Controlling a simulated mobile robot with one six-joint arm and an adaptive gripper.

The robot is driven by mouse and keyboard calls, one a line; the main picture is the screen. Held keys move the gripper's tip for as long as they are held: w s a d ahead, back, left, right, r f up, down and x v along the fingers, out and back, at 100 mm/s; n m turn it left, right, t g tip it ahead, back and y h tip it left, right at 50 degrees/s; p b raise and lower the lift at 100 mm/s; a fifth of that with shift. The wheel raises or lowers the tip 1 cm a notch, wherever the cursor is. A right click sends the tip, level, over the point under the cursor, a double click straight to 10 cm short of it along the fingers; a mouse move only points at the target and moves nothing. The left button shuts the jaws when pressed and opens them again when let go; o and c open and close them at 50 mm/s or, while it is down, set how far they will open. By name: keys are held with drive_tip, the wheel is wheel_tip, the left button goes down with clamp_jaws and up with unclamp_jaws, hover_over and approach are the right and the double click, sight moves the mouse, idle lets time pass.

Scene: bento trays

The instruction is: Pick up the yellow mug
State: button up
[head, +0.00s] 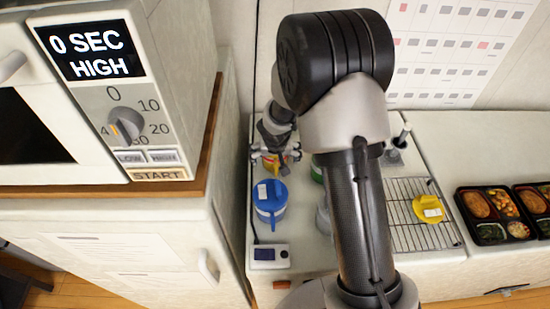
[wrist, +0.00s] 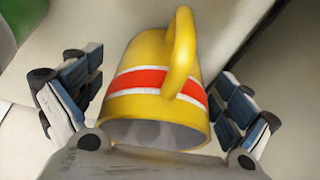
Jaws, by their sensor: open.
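The yellow mug (wrist: 145,55) fills the middle of the wrist view. It has a red band edged in white and a handle at its upper right, and its open mouth faces the bottom of the picture. My gripper (wrist: 158,85) is open, with one finger on each side of the mug. I see gaps between the fingers and the mug. In the head view my gripper (head: 272,150) is above the left end of the counter, behind the blue container. Only a small yellow and red part of the mug shows beneath it there.
A green item (head: 317,172) and a grey one are partly hidden behind my arm. A wire rack (head: 405,238) holds a yellow item (head: 428,208). Bento trays (head: 487,239) lie right; a microwave (head: 100,165) stands left.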

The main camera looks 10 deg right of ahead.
drive_tip(key=shift+c, duration=0.5)
drive_tip(key=shift+r, duration=0.1)
drive_tip(key=c, duration=1.5)
